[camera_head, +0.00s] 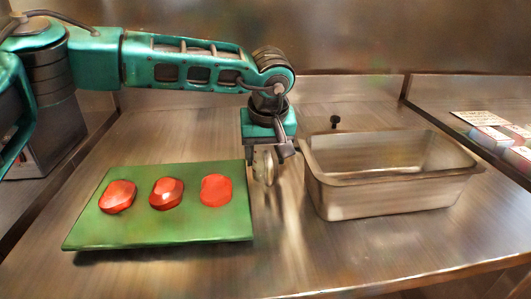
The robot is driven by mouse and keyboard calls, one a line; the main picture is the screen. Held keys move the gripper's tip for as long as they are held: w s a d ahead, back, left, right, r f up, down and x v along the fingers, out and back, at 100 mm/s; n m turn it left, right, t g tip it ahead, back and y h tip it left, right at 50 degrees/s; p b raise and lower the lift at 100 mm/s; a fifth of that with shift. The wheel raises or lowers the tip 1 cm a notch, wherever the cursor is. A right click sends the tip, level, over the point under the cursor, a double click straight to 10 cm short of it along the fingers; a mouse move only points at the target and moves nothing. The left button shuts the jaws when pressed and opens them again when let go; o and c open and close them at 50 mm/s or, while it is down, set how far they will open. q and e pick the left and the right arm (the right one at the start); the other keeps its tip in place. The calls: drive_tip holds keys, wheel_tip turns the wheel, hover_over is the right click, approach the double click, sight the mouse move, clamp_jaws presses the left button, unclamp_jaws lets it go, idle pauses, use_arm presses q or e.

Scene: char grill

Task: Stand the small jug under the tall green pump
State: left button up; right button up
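I see no small jug and no tall green pump in this view. My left gripper (266,168) hangs down from its teal arm, between the green board (235,215) and the metal pan (350,208). A small, pale, rounded shape shows at its fingertips. I cannot tell if it is a held thing or part of the fingers. Three red slices, left (117,196), middle (166,193) and right (216,190), lie in a row on the board. My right gripper is not in view.
The pan is an open steel container at the right. A small black knob (334,121) stands behind it. White labelled packages (490,138) lie at the far right. The steel counter (290,265) is clear in front, and its front edge is at the lower right.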

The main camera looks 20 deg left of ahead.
use_arm(q)
drive_tip(key=o, duration=1.2)
drive_tip(key=shift+o, duration=0.2)
